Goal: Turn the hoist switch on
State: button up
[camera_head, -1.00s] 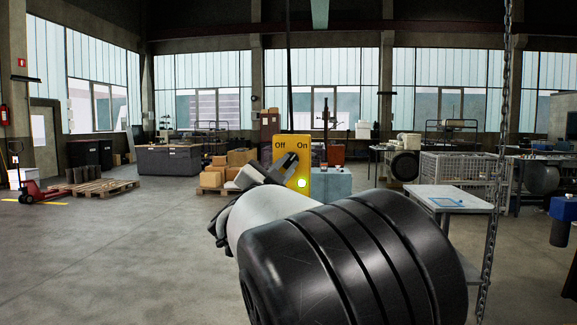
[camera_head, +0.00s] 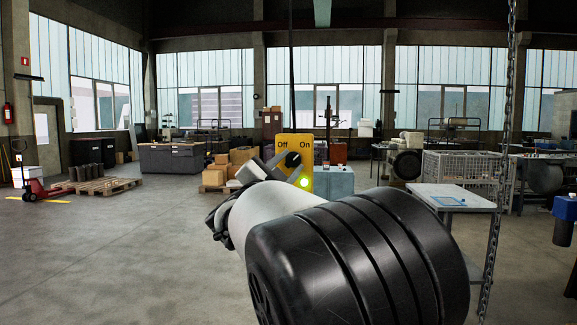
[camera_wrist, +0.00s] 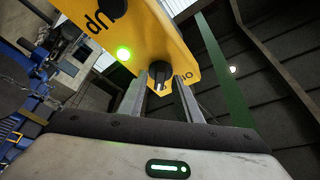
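The hoist switch is a yellow box (camera_head: 310,153) marked Off and On, with a dark rotary knob (camera_head: 292,159) and a lit green lamp (camera_head: 304,182). The box also fills the top of the wrist view (camera_wrist: 130,32); the knob (camera_wrist: 160,73) and green lamp (camera_wrist: 123,53) show there. My gripper (camera_head: 296,172) is right at the box's front, below the knob. In the wrist view my gripper's fingers (camera_wrist: 161,93) stand apart, one on each side of the knob's lower end. Contact with the knob and its exact setting cannot be told.
The box hangs from a dark cable (camera_head: 291,90). A hanging chain (camera_head: 503,130) and a grey worktable (camera_head: 465,195) stand to the right. Boxes on a pallet (camera_head: 215,175) and a red pallet jack (camera_head: 35,188) are farther back.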

jog(key=shift+s, duration=0.1)
jog(key=v, duration=1.7)
jog(key=shift+s, duration=0.1)
jog(key=w+d+n+g+y, duration=0.2)
jog(key=d+n+y, duration=0.4)
jog(key=n+y, duration=0.3)
jog(key=s+d+f+n+g+h, duration=0.1)
jog(key=s+d+f+g, duration=0.3)
jog(key=s+d+f, duration=0.4)
jog(key=s+d+f+n+g+h, duration=0.15)
jog(key=s+d+f+g, duration=0.4)
jog(key=s, duration=0.55)
jog(key=s+d+f+n+g, duration=0.2)
jog(key=s+d+f+g, duration=0.1)
jog(key=s+d+f, duration=0.5)
notch_tip(320, 180, up, 19)
jog(key=a+p, duration=0.1)
jog(key=p, duration=1.8)
jog(key=shift+s+a, duration=0.25)
jog(key=shift+a, duration=0.05)
